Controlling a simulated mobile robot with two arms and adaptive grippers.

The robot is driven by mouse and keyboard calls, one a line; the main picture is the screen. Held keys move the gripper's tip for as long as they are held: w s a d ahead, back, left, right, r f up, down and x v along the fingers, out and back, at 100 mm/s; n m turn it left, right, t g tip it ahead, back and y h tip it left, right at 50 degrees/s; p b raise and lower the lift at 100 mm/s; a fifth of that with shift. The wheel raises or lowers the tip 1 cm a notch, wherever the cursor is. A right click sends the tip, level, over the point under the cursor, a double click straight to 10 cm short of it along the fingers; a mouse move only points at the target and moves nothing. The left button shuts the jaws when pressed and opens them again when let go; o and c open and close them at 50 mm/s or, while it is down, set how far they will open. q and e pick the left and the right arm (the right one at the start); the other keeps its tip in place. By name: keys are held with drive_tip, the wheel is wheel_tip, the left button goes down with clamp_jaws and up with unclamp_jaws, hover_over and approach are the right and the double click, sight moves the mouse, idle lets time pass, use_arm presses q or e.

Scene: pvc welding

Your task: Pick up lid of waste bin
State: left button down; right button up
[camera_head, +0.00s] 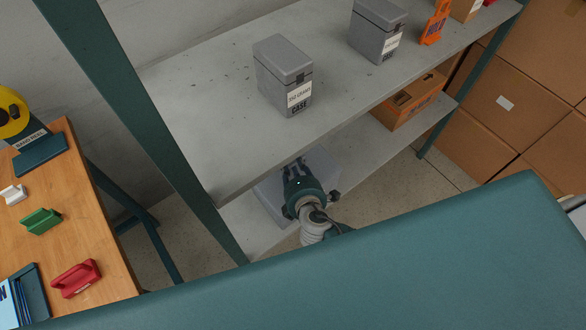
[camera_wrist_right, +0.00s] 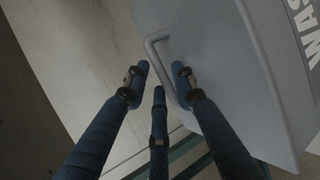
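The grey waste bin (camera_head: 324,166) stands on the lower shelf, partly hidden by my right gripper and the upper shelf. In the right wrist view its grey surface (camera_wrist_right: 225,60) fills the right side, with the letters "WAS" cut off at the edge. A thin bent grey handle (camera_wrist_right: 154,42) sticks out from it. My right gripper (camera_head: 292,166) reaches in at the bin under the upper shelf. In the wrist view its fingers (camera_wrist_right: 160,74) are apart, with the handle's lower part between them; contact cannot be told. My left gripper is not in view.
The upper shelf (camera_head: 205,120) overhangs the bin and carries grey cases (camera_head: 284,75). An orange-brown box (camera_head: 408,103) lies on the lower shelf to the right. Teal posts (camera_head: 150,130) frame the shelf; cardboard boxes (camera_head: 495,95) stack at right. A wooden table (camera_head: 70,190) stands left.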

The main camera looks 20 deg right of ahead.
clamp_jaws()
